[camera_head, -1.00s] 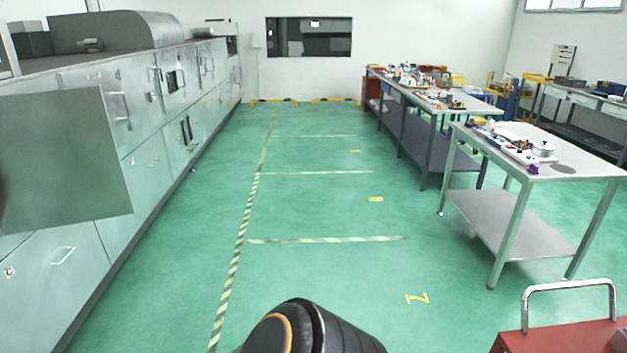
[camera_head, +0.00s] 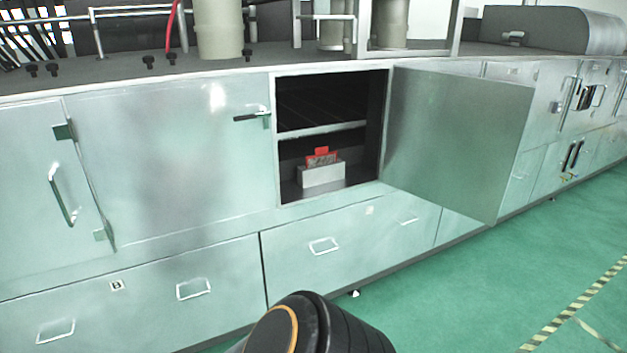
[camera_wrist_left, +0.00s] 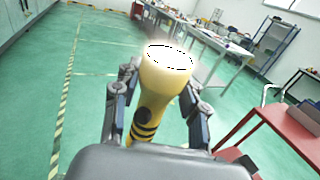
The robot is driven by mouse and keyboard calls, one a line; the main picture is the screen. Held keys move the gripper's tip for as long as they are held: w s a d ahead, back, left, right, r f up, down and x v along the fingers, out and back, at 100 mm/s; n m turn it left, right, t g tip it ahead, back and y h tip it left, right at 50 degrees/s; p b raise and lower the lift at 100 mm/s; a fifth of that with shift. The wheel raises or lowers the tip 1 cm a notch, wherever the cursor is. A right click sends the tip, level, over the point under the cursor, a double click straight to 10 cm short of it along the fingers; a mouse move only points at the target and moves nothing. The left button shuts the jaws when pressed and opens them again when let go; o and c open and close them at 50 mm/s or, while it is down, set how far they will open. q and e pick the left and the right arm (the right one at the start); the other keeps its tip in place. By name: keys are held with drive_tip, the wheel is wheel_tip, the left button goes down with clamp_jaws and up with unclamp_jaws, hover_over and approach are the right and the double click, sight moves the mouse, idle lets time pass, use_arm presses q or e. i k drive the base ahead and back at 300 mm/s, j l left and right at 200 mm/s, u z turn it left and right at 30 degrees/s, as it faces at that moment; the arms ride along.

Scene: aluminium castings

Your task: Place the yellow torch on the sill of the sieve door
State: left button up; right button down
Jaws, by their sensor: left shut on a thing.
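The yellow torch (camera_wrist_left: 160,95) has black bands and a lit lens. My left gripper (camera_wrist_left: 163,95) is shut around its body in the left wrist view. Neither the torch nor the gripper shows in the head view. In the head view an open sieve door (camera_head: 455,140) is swung out to the right of a cabinet opening. The sill (camera_head: 330,197) is the lower edge of that opening. Inside, below a shelf, a white box (camera_head: 321,175) holds something red (camera_head: 322,156). My right gripper is not in view.
Closed cabinet doors and drawers (camera_head: 323,246) line the front around the opening. Green floor (camera_head: 470,290) is clear at the lower right. In the left wrist view, a red cart (camera_wrist_left: 285,130) stands on the right, with tables (camera_wrist_left: 215,45) behind.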

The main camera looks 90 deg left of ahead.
sight(323, 187)
drive_tip(key=j+u, duration=0.3)
drive_tip(key=j, duration=0.15)
drive_tip(key=i+j+u, duration=0.15)
drive_tip(key=j+u, duration=0.15)
drive_tip(key=i+j+u, duration=0.15)
drive_tip(key=j+u, duration=0.15)
drive_tip(key=j, duration=0.2)
drive_tip(key=i+j+u, duration=0.4)
drive_tip(key=j+u, duration=0.2)
drive_tip(key=i+j, duration=0.7)
drive_tip(key=j, duration=0.25)
